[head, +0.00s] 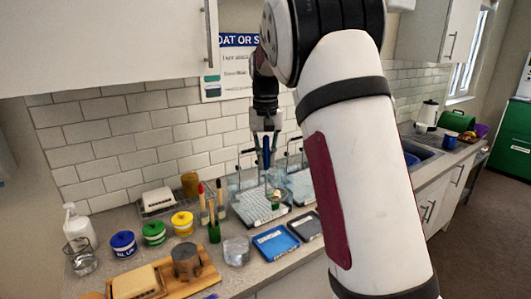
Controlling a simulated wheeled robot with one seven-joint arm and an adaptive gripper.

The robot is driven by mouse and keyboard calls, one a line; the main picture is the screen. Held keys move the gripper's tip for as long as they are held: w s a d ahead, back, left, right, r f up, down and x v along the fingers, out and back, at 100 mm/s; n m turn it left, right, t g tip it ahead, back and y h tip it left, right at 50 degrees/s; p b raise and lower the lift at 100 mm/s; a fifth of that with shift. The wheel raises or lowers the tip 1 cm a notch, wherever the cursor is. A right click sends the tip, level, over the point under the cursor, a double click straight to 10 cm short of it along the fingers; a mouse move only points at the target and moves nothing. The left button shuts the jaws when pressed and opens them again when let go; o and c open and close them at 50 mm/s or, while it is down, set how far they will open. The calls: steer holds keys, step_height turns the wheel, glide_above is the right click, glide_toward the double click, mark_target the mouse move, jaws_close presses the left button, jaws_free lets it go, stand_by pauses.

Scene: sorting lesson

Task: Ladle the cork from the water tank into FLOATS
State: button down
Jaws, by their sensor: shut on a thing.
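My gripper (266,148) is shut on the blue handle of a ladle (266,158), upright above the counter. The ladle's thin shaft runs down to a small bowl near the front of a clear glass tank (236,184). A small light and greenish shape shows at the bowl, too small to tell whether it is the cork. Whether the bowl is inside the tank or in front of it is unclear. A blue tray (276,242) and a dark grey tray (304,226) lie in front; their labels are too small to read, so I cannot tell which is FLOATS.
Left are brushes in a green holder (214,232), a clear glass cup (236,250), yellow (182,223), green (153,233) and blue (123,244) tubs, and a wooden board (205,277) with a grey mug. My arm hides the counter's right part.

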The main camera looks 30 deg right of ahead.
mark_target(279, 200)
steer(key=shift+t+y, duration=0.5)
steer(key=f, duration=1)
steer(key=shift+s+d+f, duration=0.15)
steer(key=shift+s+d, duration=0.15)
steer(key=shift+d, duration=0.05)
steer(key=s+d+t+y, duration=0.1)
steer(key=s+d+f+t+y, duration=0.1)
steer(key=y, duration=0.1)
steer(key=shift+s+d+f+t, duration=0.1)
steer(key=shift+s+d+t, duration=0.2)
steer(key=shift+d+t, duration=0.1)
steer(key=shift+s+d+f+t+y+b, duration=0.85)
steer(key=shift+f+t+y+b, duration=0.85)
steer(key=shift+f+b, duration=0.55)
steer(key=shift+s+d+f+t+y+b, duration=0.85)
steer(key=shift+f+t+y+b, duration=0.95)
steer(key=shift+f, duration=0.6)
steer(key=shift+s+d+f+t+y+b, duration=0.85)
steer(key=shift+f+t+y+b, duration=0.8)
steer(key=shift+f+b, duration=0.7)
steer(key=shift+d+y, duration=0.1)
steer(key=shift+y, duration=0.15)
